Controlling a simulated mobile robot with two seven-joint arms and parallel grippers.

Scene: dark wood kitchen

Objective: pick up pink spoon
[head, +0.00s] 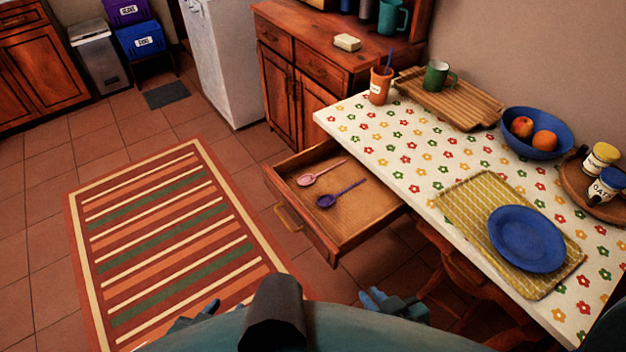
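A pink spoon (321,173) lies in the open wooden drawer (352,221) under the table. Its bowl points left and its handle points up and right. A purple spoon (340,194) lies beside it, nearer to me, apart from it. My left gripper (207,310) is low in the head view, over the striped rug, well short of the drawer. My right gripper (372,298) is at the bottom, in front of and below the drawer. Both are small and partly hidden by my body, and I see nothing held in them.
The flowered table (374,139) holds a blue plate (527,238) on a yellow mat, a blue bowl (538,133) with fruit, a wooden tray (467,103) and an orange cup (380,86). A chair (465,280) stands at the table's near side. The striped rug (170,240) is clear.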

